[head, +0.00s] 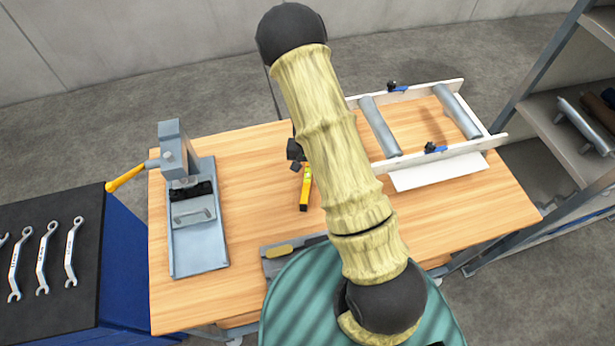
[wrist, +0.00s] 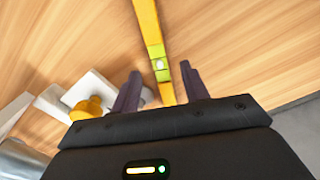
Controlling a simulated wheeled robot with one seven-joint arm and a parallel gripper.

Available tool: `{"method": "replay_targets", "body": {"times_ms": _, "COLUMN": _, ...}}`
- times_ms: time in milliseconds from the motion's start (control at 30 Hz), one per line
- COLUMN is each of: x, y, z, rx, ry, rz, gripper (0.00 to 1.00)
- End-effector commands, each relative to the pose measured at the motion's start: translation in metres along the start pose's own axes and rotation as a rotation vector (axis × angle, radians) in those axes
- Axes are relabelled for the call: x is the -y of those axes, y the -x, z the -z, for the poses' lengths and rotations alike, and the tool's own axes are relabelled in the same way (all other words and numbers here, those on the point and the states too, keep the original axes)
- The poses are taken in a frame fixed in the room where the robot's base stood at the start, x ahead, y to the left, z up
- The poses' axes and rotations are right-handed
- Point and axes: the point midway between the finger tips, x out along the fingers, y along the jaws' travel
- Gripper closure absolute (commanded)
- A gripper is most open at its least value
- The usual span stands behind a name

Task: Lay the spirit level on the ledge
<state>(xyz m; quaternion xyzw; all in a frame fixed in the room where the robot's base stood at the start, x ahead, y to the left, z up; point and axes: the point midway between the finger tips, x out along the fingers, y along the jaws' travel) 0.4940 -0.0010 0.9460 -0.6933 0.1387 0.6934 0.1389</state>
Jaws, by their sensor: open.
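The yellow spirit level (head: 305,190) lies on the wooden workbench, left of my arm in the head view. Its upper end is hidden by my gripper and arm. In the wrist view the level (wrist: 156,50), with a greenish vial, runs lengthwise between the spread dark fingers of my gripper (wrist: 160,86), with a gap on each side. My gripper (head: 296,157) is open and over the level's far end in the head view; the fingertips are hard to see there. I cannot tell for certain which surface is the ledge.
A grey press-like fixture (head: 200,245) with an orange handle stands at the bench's left. A roller frame (head: 440,153) with white rails is at the right. A grey piece (head: 278,266) with a yellow part lies near the front edge. Bare wood surrounds the level.

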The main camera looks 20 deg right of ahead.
Motion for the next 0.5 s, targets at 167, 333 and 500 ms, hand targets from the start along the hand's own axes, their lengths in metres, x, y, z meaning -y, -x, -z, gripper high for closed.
{"method": "replay_targets", "body": {"times_ms": 167, "x": -0.002, "y": -0.018, "z": -0.004, "rx": 0.005, "ry": -0.002, "rz": -0.002, "gripper": 0.55}}
{"method": "replay_targets", "body": {"times_ms": 333, "x": -0.001, "y": -0.039, "z": -0.005, "rx": 0.002, "ry": 0.0, "rz": -0.001, "gripper": 0.55}}
{"method": "replay_targets", "body": {"times_ms": 500, "x": -0.001, "y": -0.047, "z": -0.005, "rx": 0.001, "ry": 0.001, "rz": 0.0, "gripper": 0.55}}
